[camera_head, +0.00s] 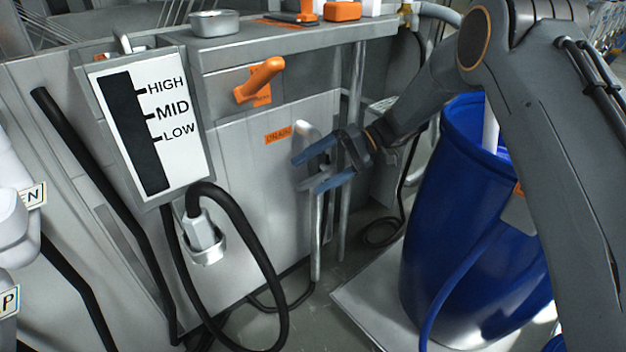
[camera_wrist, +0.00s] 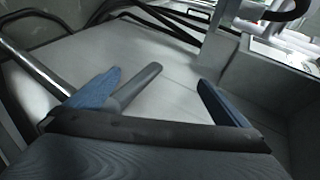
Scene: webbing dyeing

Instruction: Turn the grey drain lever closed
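The orange DRAIN label (camera_head: 278,135) is on the grey machine's front panel. A light grey piece (camera_head: 306,129), apparently part of the drain lever, shows just right of the label, above my gripper (camera_head: 303,174). My gripper's blue fingers are spread apart and point left at the panel. In the wrist view my gripper (camera_wrist: 158,80) is open, and a grey bar that looks like the lever handle (camera_wrist: 140,82) lies between the fingers, close beside the left one. I cannot tell whether they touch. The lever's lower part is hidden behind my gripper.
An orange handle (camera_head: 260,79) sticks out above the label. A level gauge (camera_head: 185,122) and a black hose (camera_head: 262,240) are to the left. A blue barrel (camera_head: 425,230) stands on a pale platform at right. A vertical metal pipe (camera_head: 317,245) runs below my gripper.

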